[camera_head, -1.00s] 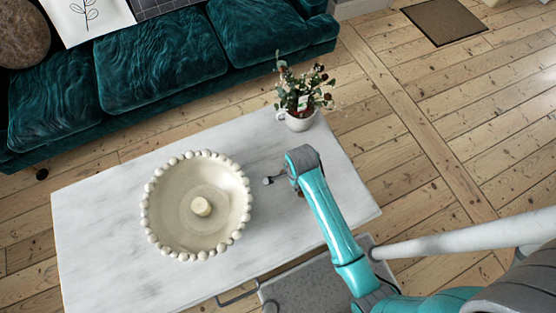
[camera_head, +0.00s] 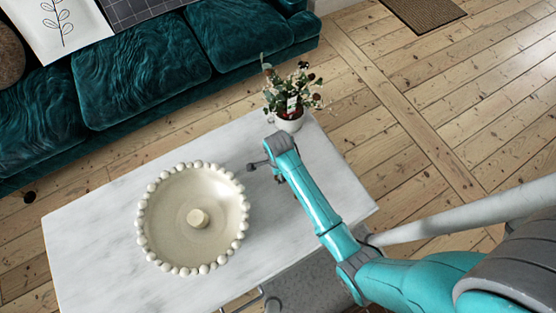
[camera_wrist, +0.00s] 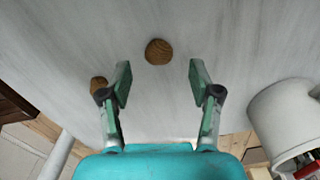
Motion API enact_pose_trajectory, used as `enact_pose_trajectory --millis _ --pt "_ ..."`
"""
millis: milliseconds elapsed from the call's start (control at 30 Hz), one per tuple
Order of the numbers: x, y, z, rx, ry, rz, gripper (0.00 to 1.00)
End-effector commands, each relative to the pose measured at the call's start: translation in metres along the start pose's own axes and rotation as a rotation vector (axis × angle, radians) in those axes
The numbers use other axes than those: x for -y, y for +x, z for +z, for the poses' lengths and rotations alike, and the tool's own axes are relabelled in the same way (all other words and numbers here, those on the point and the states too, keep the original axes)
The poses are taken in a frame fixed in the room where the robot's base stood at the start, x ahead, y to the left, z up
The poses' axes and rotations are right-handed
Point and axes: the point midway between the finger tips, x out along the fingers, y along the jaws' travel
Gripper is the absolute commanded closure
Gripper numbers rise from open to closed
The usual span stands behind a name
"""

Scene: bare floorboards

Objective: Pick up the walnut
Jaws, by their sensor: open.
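A small brown, ridged round thing that looks like the walnut (camera_wrist: 158,51) lies on the white marble table (camera_wrist: 230,40), in the upper middle of the wrist view. My gripper (camera_wrist: 160,77) is open and empty. Its fingertips point toward the walnut, which shows beyond them and roughly midway between them. A second brown thing (camera_wrist: 98,84) is partly hidden behind the left finger. In the head view, my gripper is mostly hidden by my arm, over the table between bowl and plant. I cannot make out the walnut there.
A large cream bowl with a beaded rim (camera_head: 150,240) stands on the table, left of my arm. A white potted plant (camera_head: 290,122) stands near the far right corner; its pot (camera_wrist: 285,120) is right of my gripper. A teal sofa (camera_head: 140,75) is behind.

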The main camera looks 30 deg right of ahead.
Motion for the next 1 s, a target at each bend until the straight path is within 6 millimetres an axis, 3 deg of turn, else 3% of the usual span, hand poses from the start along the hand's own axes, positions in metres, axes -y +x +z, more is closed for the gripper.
enact_pose_trajectory --millis 267,567,767,1000 --pt "-0.001 0.036 0.003 -0.001 -0.001 0.002 0.37" --pt "0.0 0.04 0.003 0.0 -0.001 0.0 0.37" --pt "0.0 0.04 0.003 0.0 -0.001 0.0 0.82" --pt "0.0 0.04 0.003 0.0 -0.001 0.001 0.83"
